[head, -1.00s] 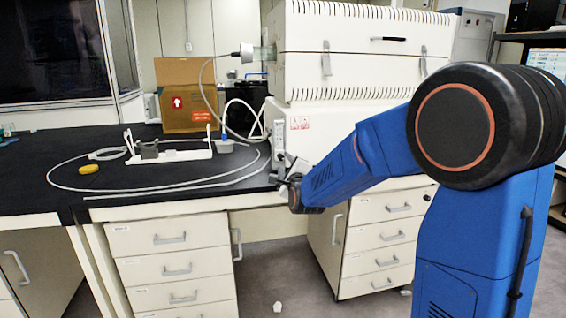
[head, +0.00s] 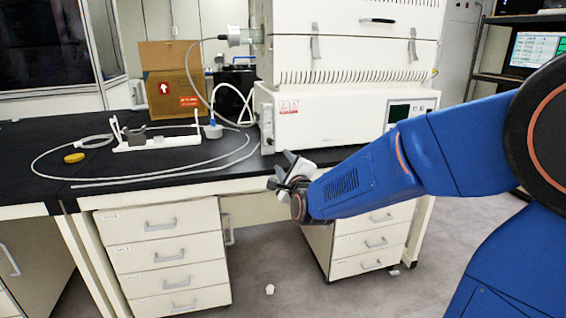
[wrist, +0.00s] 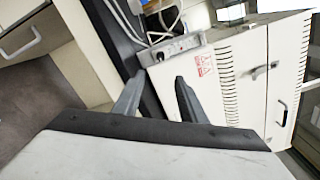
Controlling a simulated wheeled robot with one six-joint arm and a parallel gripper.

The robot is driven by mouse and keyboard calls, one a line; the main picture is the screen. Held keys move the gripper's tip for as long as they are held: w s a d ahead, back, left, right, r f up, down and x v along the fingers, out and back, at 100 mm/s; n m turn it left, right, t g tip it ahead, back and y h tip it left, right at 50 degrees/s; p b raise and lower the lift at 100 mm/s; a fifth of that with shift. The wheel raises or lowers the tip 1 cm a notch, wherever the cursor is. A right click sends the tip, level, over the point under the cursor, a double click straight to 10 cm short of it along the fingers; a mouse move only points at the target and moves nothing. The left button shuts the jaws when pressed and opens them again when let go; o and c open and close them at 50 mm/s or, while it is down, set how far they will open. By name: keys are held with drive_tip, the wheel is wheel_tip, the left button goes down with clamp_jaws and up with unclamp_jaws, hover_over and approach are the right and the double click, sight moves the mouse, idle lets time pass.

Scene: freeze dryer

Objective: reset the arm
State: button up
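My blue arm (head: 350,185) reaches in from the right side of the head view. My gripper (head: 279,170) is at its far end, in front of the bench's front edge and the lower part of the white freeze dryer (head: 330,117). In the wrist view, the two grey fingers of my gripper (wrist: 160,77) stand apart with nothing between them. The freeze dryer lies tilted at the right of that view. Whether the gripper touches the bench edge cannot be told.
The black bench top (head: 35,150) carries a white rack (head: 160,141), a yellow object (head: 74,157), a long pale tube (head: 150,180) and a cardboard box (head: 175,80). Drawer units (head: 165,255) stand below.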

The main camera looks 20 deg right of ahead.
drive_tip(key=s+d+f+n+g, duration=0.2)
drive_tip(key=s+n, duration=0.6)
drive_tip(key=s, duration=0.5)
drive_tip(key=s+d+f+n+g, duration=0.2)
drive_tip(key=s+f+n+g, duration=0.3)
drive_tip(key=s, duration=0.8)
drive_tip(key=s+d+f+n+g, duration=0.3)
drive_tip(key=s+n+g, duration=0.3)
drive_tip(key=s+n, duration=0.4)
drive_tip(key=s+f, duration=0.1)
drive_tip(key=s, duration=0.2)
drive_tip(key=shift+n, duration=0.4)
